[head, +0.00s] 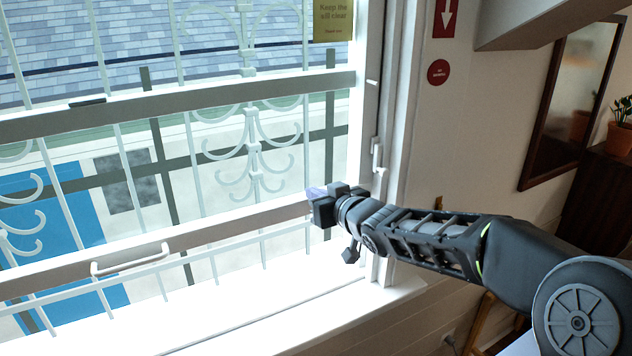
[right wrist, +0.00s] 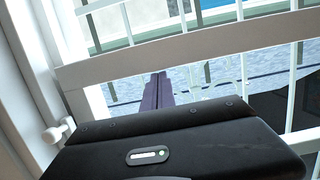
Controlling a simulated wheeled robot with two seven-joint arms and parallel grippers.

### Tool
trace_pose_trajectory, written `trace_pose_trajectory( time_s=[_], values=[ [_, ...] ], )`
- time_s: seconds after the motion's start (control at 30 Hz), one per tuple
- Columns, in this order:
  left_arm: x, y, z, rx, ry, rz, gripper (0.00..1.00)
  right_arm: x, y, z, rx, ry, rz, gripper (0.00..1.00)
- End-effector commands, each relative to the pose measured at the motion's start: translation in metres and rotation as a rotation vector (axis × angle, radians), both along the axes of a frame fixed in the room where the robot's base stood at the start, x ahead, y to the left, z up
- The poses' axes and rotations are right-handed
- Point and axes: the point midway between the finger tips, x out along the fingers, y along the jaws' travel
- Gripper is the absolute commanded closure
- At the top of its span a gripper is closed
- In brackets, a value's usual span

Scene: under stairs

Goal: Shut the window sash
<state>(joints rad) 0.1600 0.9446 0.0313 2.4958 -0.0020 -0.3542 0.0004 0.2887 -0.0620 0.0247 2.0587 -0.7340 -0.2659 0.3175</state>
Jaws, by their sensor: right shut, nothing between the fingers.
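The white window sash (head: 215,232) has its bottom rail above the bright sill (head: 255,320), with grille bars showing through the gap below. A white pull handle (head: 130,259) sits on that rail at the left. My right gripper (head: 316,193) is shut and empty at the right end of the rail, close to the frame; I cannot tell whether it touches. In the right wrist view its purplish fingertips (right wrist: 158,90) are together in front of the grille, near a white rail (right wrist: 190,46). My left gripper is out of view.
A white latch (head: 376,153) is on the right frame, and a white knob (right wrist: 58,131) shows beside my gripper in the wrist view. A white grille (head: 250,140) stands outside the glass. A mirror (head: 570,95) and plant (head: 622,110) are at the right.

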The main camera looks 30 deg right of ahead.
Motion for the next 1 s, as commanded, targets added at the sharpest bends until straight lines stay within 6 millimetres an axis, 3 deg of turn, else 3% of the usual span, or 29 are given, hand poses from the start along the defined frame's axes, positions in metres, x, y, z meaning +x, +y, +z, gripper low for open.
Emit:
trace_pose_trajectory(
  time_s=[0.03,0.5,0.7,1.0],
  values=[
    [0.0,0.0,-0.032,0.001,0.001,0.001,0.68,-0.002,0.001,-0.045,0.002,0.025,0.0,1.0],
    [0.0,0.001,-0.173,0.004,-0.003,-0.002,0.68,-0.002,0.001,-0.208,0.003,0.026,0.0,1.0],
    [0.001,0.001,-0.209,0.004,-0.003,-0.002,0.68,-0.002,0.0,-0.251,0.002,0.024,0.0,1.0],
    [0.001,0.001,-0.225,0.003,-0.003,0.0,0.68,-0.002,0.0,-0.272,0.002,0.024,0.0,1.0]
  ],
)
